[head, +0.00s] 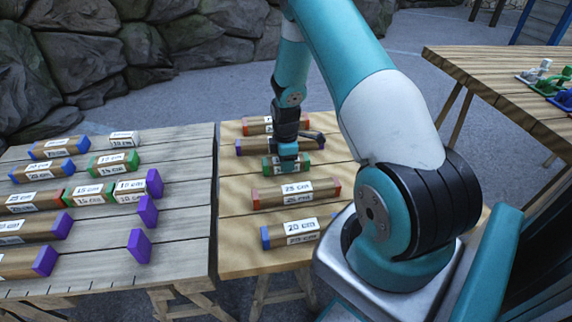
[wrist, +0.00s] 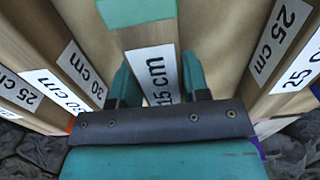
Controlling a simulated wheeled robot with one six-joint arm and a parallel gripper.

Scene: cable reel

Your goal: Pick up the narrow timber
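The left table (head: 95,255) carries several labelled timbers and upright purple blocks (head: 140,245). A right table (head: 480,75) bears small coloured parts (head: 553,84). Neighbouring timbers flank my gripper closely.

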